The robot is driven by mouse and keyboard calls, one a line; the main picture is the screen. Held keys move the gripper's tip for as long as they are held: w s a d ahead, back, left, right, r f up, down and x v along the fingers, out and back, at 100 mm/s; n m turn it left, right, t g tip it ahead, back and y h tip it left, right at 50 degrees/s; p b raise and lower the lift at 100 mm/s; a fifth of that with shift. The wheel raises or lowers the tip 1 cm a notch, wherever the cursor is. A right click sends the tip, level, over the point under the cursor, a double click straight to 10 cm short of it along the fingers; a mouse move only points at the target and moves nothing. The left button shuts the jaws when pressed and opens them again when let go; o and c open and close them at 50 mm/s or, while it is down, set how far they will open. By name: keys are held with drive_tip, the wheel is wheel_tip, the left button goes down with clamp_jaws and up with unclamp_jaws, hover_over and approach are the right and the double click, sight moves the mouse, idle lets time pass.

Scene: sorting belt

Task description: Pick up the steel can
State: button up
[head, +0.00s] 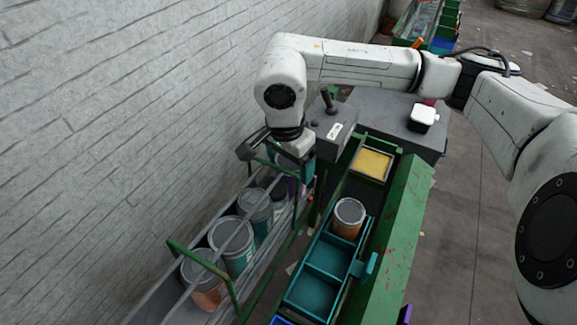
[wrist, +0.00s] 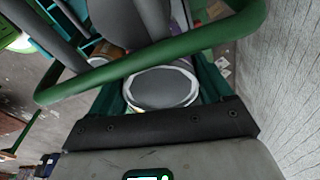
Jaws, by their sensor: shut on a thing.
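My gripper (head: 295,168) reaches down into the far end of the railed chute in the head view. In the wrist view its teal fingers (wrist: 162,92) stand on either side of a steel can (wrist: 160,82) with a grey top and a pale rim, and are shut on it. The can's side is mostly hidden, and in the head view the gripper hides most of it. Other grey-lidded cans line the chute: a teal one (head: 232,248), another teal one (head: 256,212) and an orange one (head: 203,288).
A green rail of the chute (head: 205,265) runs close by; a green bar (wrist: 150,58) crosses the wrist view in front of the can. A teal divided tray (head: 312,292) stands right of the chute, with an orange can (head: 347,222) in it. A brick wall (head: 120,130) is on the left.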

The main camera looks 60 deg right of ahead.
drive_tip(key=s+r+b, duration=0.1)
drive_tip(key=s+r, duration=0.1)
drive_tip(key=s, duration=0.2)
drive_tip(key=s+r+b, duration=0.1)
drive_tip(key=s+r, duration=0.1)
drive_tip(key=s, duration=0.2)
drive_tip(key=s+r+b, duration=0.1)
drive_tip(key=s+r, duration=0.2)
drive_tip(key=s, duration=0.2)
drive_tip(key=shift+d+b, duration=0.25)
drive_tip(key=shift+b, duration=0.05)
drive_tip(key=shift+c, duration=0.7)
drive_tip(key=s+r+b, duration=0.3)
drive_tip(key=s+r, duration=0.1)
drive_tip(key=s, duration=0.7)
drive_tip(key=shift+s+d+r+b, duration=0.15)
drive_tip(key=shift+s+r+b, duration=0.1)
drive_tip(key=shift+b, duration=0.15)
drive_tip(key=shift+f, duration=0.15)
idle(2.4)
